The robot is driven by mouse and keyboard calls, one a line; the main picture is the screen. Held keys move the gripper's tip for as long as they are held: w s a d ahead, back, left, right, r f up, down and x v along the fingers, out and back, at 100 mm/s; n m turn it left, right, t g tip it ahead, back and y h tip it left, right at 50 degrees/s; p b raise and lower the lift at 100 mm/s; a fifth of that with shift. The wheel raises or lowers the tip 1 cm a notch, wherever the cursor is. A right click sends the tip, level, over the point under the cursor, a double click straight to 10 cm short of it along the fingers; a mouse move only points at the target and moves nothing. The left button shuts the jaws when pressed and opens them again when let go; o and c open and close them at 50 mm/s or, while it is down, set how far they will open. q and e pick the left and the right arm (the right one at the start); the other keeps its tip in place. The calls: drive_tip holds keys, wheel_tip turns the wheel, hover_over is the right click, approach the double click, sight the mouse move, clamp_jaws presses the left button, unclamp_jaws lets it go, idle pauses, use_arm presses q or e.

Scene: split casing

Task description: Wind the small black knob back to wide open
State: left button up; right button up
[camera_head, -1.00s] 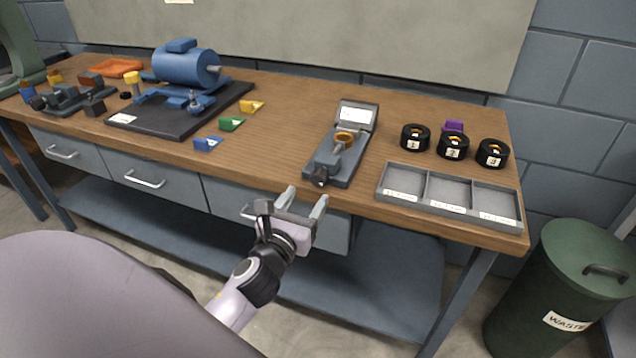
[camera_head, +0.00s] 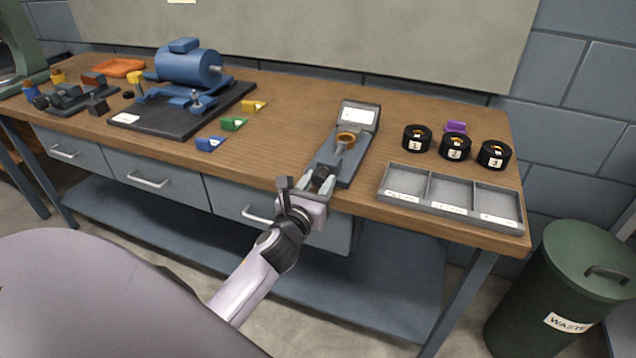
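The small black knob (camera_head: 322,177) is at the near end of a grey gauge fixture (camera_head: 352,168) close to the bench's front edge. The fixture holds a brass-coloured ring (camera_head: 346,139) and has a tilted white display (camera_head: 358,115) at its far end. My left gripper (camera_head: 319,182) reaches in from the front, with its fingers spread on either side of the knob. I see no clear contact between fingers and knob. The gripper partly hides the knob and the fixture's near end. My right gripper is not in view.
Black rings numbered 1, 2 and 3 (camera_head: 455,147) stand to the right, behind a grey three-compartment tray (camera_head: 381,189). A purple piece (camera_head: 456,127) lies behind them. Blue, green and yellow blocks (camera_head: 233,124) and a blue motor (camera_head: 188,66) are to the left.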

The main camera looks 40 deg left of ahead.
use_arm(q)
drive_tip(key=c, duration=0.4)
drive_tip(key=shift+c, duration=0.2)
drive_tip(key=n, duration=1)
drive_tip(key=shift+d+n, duration=0.1)
drive_tip(key=shift+n, duration=0.3)
drive_tip(key=n+p, duration=0.1)
drive_tip(key=n, duration=0.5)
drive_tip(key=shift+r, duration=0.1)
drive_tip(key=n+p, duration=0.1)
drive_tip(key=n, duration=0.4)
drive_tip(key=shift+n, duration=0.3)
